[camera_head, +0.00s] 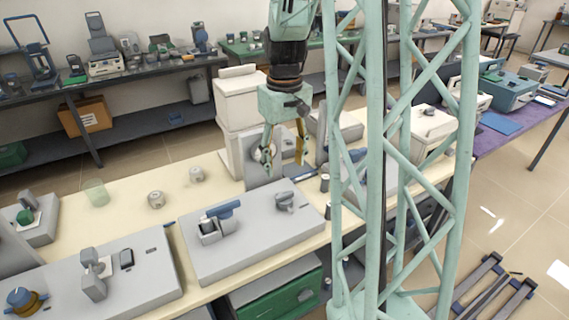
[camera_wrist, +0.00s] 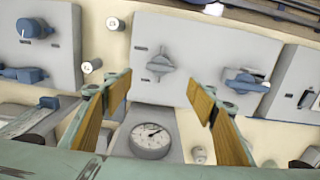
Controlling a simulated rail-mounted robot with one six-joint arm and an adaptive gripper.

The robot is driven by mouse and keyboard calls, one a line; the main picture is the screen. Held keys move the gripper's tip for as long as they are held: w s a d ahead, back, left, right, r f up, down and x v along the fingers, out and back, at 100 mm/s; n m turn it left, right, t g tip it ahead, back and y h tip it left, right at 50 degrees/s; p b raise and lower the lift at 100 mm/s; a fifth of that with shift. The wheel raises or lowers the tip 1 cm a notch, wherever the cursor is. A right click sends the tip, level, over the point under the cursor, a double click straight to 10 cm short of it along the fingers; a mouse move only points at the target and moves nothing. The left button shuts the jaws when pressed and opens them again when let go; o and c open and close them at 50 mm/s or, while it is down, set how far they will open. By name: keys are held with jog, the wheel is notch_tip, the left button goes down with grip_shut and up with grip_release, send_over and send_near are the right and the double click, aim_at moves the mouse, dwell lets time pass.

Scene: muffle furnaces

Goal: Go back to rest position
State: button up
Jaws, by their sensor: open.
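My gripper (camera_head: 284,157) hangs above the far side of the cream bench (camera_head: 130,206), its fingers pointing down. In the wrist view my gripper (camera_wrist: 160,112) has its two wooden-looking finger pads wide apart, with nothing between them. Below the fingers in that view lies a round dial gauge (camera_wrist: 151,140) on a grey unit. Beyond it is a grey panel (camera_wrist: 200,90) with a grey knob (camera_wrist: 160,65) and a blue-handled latch (camera_wrist: 245,84). In the head view the grey panel (camera_head: 245,252) lies on the bench in front of the gripper.
My green lattice column covers the right middle of the head view. White furnace-like boxes (camera_head: 242,97) stand behind the gripper. Small metal cylinders (camera_head: 156,200) and a pale green glass (camera_head: 95,192) stand on the bench's left part. Another grey panel (camera_head: 120,280) lies front left.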

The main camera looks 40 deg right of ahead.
dwell(0.7)
jog(key=s+a+r+n+t, duration=0.1)
jog(key=s+a+r, duration=0.5)
jog(key=a+r, duration=0.45)
jog(key=s+a+r+n+t, duration=0.1)
jog(key=s+a+r+t, duration=0.1)
jog(key=s+a+r, duration=0.8)
jog(key=s+a+t, duration=0.1)
jog(key=s+a, duration=0.5)
jog(key=a, duration=0.3)
jog(key=shift+s+a+n, duration=0.15)
jog(key=shift+a+n, duration=0.05)
jog(key=shift+n, duration=0.2)
jog(key=shift+a+r, duration=0.1)
